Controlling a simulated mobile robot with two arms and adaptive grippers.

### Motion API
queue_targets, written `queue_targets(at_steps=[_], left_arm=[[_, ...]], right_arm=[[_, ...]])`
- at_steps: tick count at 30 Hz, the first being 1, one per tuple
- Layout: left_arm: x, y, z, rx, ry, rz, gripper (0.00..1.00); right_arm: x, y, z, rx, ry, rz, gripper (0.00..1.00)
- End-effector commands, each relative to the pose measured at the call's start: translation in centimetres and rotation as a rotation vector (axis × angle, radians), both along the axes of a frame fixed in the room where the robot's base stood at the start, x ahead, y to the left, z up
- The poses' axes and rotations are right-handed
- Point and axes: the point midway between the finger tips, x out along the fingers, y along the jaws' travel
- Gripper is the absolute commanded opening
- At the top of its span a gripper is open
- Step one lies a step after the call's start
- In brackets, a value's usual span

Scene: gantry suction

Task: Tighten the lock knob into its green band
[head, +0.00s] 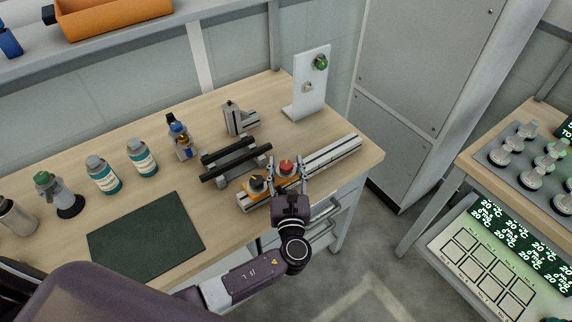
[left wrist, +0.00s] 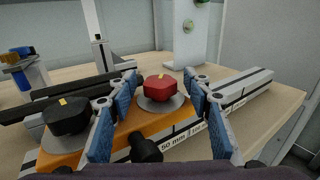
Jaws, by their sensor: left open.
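A red knob (head: 286,167) sits on a grey disc on the orange carriage (left wrist: 70,160) of a metal rail; it also shows in the left wrist view (left wrist: 160,87). A black knob (left wrist: 68,116) stands on the same carriage, to the left, and a small black knob (left wrist: 146,148) sticks out of its front. I cannot tell which is the lock knob, and I cannot make out a green band on any. My left gripper (head: 288,180) is open, with its blue-padded fingers on either side of the red knob, apparently apart from it. My right gripper is not in view.
The rail (head: 335,156) with a scale runs right along the bench. Dark bars (head: 235,160) lie behind the carriage. A white upright plate (head: 309,90) with a green knob stands at the back. Several bottles (head: 142,157) and a dark mat (head: 145,240) are at left.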

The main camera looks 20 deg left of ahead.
Motion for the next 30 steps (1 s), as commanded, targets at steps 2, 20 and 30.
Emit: queue_targets(at_steps=[2, 20, 30], left_arm=[[-0.01, -0.01, -0.01, 0.000, 0.000, 0.000, 0.46], [-0.07, 0.15, 0.13, 0.004, 0.000, -0.050, 0.03], [-0.06, -0.04, 0.03, 0.001, -0.001, -0.195, 0.03]], right_arm=[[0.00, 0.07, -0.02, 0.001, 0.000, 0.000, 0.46], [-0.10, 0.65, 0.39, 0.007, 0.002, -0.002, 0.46], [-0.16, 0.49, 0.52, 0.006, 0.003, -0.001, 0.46]])
